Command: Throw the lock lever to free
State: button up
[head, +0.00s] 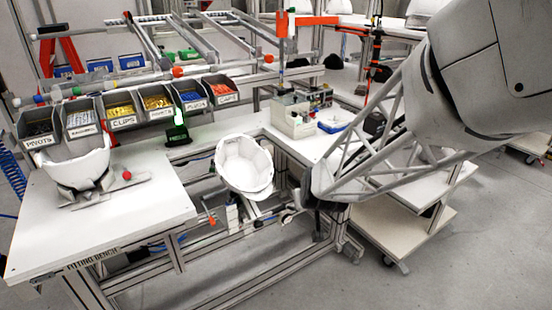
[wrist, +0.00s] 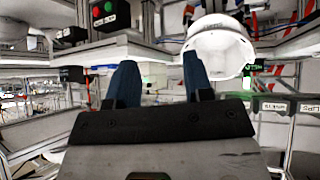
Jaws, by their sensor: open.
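In the head view, a white helmet shell (head: 243,165) sits open side up on a stand beyond the table's right edge. A small lever with an orange-red tip (head: 212,219) shows below and left of this shell; I cannot tell for sure that it is the lock lever, or how it is set. My gripper is open and empty, with two blue fingers (wrist: 160,62) in the wrist view. In the head view, it is low and to the right of the orange tip, apart from it. The wrist view shows a white shell (wrist: 220,48) beyond the right finger; no lever is clear there.
A second shell (head: 78,165) rests on a fixture with a red ball knob (head: 126,175) on the white table (head: 130,223). Several part bins (head: 122,112) line the back. A control box (head: 297,118) stands behind the stand. Frame rails run under the stand.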

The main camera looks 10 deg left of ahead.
jog(key=w+a+f+n+t, duration=0.15)
jog(key=w+a+f, duration=0.25)
jog(key=a+f, duration=0.4)
jog(key=n+t+y, duration=0.3)
jog(key=n+t, duration=0.4)
send_near(212, 224)
jog(key=x, duration=0.4)
jog(key=shift+s+a+f, duration=0.1)
jog(key=shift+s+f, duration=0.05)
jog(key=shift+s, duration=0.05)
jog(key=shift+x, duration=3.9)
grip_shut()
